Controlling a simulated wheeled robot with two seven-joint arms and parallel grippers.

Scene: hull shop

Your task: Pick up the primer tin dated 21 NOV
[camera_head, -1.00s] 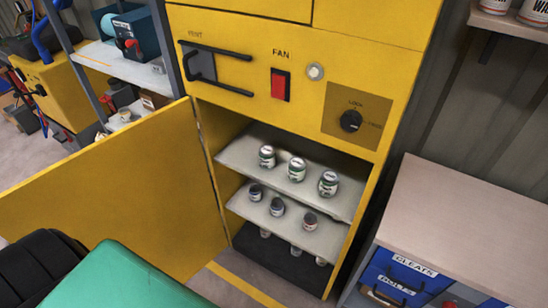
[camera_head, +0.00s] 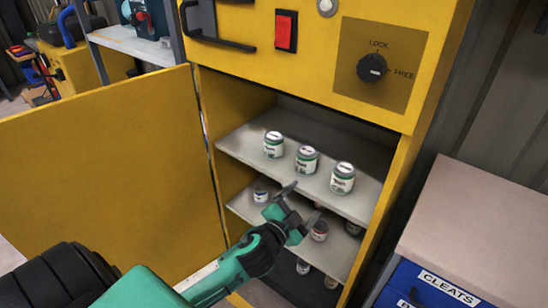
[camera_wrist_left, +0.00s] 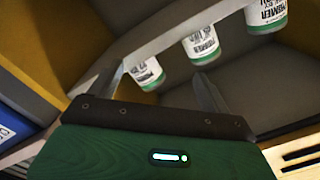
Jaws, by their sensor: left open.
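Three white and green tins stand in a row on the upper shelf of the open yellow cabinet: a left tin (camera_head: 274,145), a middle tin (camera_head: 307,160) and a right tin (camera_head: 343,178). In the left wrist view, their labels read PRIMER on the near ones (camera_wrist_left: 265,15) (camera_wrist_left: 202,46), with a third tin (camera_wrist_left: 147,74) beyond. The dates are too small to read. My left gripper (camera_head: 302,200) is open and empty in front of the cabinet, just below the upper shelf's front edge, apart from the tins. My right gripper is not in view.
The upper shelf (camera_head: 240,147) has a light front edge. A lower shelf (camera_head: 343,262) holds more tins, partly hidden by my gripper. The yellow door (camera_head: 110,165) stands open at left. A blue-drawered bench (camera_head: 480,215) stands at right.

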